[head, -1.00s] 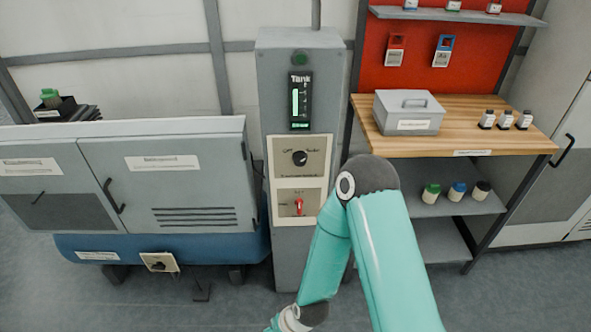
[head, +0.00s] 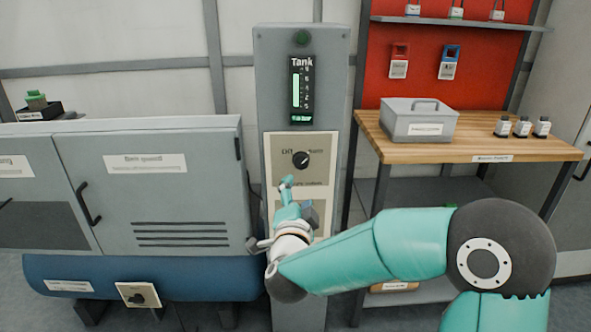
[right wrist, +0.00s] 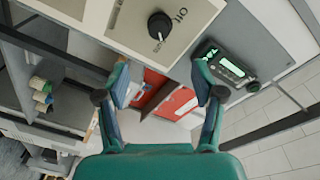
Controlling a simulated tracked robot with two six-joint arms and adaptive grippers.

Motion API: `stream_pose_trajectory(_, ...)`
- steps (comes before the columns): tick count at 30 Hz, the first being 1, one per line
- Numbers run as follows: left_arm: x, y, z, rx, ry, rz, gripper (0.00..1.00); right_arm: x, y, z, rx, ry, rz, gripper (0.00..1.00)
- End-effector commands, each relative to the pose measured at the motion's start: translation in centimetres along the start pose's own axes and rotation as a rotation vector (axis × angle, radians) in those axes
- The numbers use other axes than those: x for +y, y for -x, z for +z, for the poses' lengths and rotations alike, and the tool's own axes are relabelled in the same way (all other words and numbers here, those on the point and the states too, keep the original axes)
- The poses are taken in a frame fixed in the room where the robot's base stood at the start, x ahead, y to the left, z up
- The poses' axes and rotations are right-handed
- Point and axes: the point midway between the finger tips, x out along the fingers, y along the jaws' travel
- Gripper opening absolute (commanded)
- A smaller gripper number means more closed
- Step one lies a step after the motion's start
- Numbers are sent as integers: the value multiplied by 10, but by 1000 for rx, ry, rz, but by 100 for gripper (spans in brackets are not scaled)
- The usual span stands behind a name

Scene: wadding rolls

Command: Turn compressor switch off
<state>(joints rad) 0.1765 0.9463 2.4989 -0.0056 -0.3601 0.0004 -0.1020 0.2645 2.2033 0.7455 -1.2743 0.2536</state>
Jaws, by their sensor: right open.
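A black rotary knob (head: 301,159) sits on a cream plate (head: 273,150) on the front of a grey column. Its pale mark points up and right in the head view. In the right wrist view the knob (right wrist: 160,25) is near the top edge, beside lettering that seems to read "Off". My right gripper (head: 297,196) is just below the knob, in front of the lower plate. In the right wrist view its fingers (right wrist: 163,84) are apart with nothing between them, and the knob is beyond their tips. My left gripper is out of view.
A lit tank gauge (head: 301,90) is above the knob. A grey cabinet (head: 165,190) over a blue tank (head: 200,277) stands left; another black knob (head: 137,298) is on a low plate. A wooden bench (head: 480,147) with a grey box (head: 420,122) stands right.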

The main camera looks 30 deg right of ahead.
Motion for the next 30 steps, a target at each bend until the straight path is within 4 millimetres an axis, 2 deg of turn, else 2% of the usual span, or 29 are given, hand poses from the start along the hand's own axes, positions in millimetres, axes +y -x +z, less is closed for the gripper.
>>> stream_pose_trajectory(12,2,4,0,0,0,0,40,1,-90,0,1,3,2,68)
stream_pose_trajectory(18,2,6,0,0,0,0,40,0,-124,1,-1,3,1,68)
stream_pose_trajectory(24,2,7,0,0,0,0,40,0,-141,2,-3,3,0,68)
stream_pose_trajectory(30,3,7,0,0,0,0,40,0,-144,2,-4,3,0,68)
